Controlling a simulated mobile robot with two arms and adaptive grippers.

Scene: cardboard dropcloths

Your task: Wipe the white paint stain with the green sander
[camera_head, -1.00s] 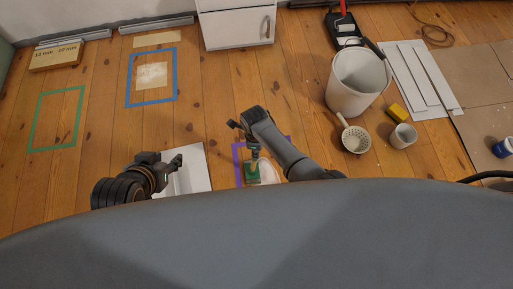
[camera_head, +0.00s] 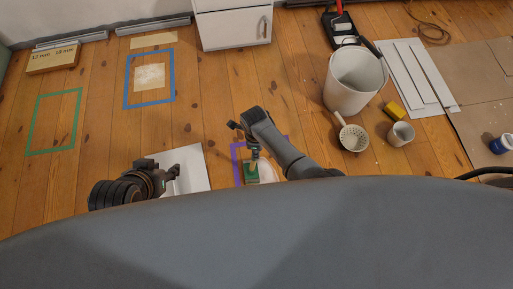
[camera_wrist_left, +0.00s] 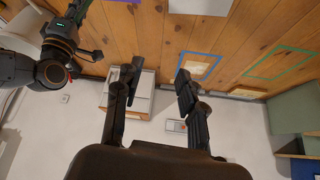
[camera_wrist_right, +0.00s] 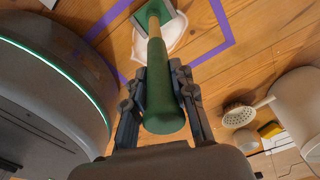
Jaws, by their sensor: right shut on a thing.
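The green sander (camera_wrist_right: 160,95) has a long handle with a wooden section and a flat green head. My right gripper (camera_wrist_right: 158,72) is shut on its handle. The sander's head (camera_head: 250,173) is down at the floor inside the purple tape outline. The white paint stain (camera_head: 267,173) lies beside and around the head, partly hidden by it and by my body; it also shows in the right wrist view (camera_wrist_right: 173,43). I cannot tell how firmly the head touches the floor. My left gripper (camera_wrist_left: 158,74) is open and empty, above a white sheet in the head view.
Purple tape (camera_head: 238,165) borders the stain. Blue (camera_head: 150,104) and green (camera_head: 54,122) tape outlines lie at left. A white bucket (camera_head: 352,85), strainer (camera_head: 353,139), cup (camera_head: 400,134) and yellow sponge (camera_head: 394,111) stand at right. A white cabinet (camera_head: 232,28) is at the back.

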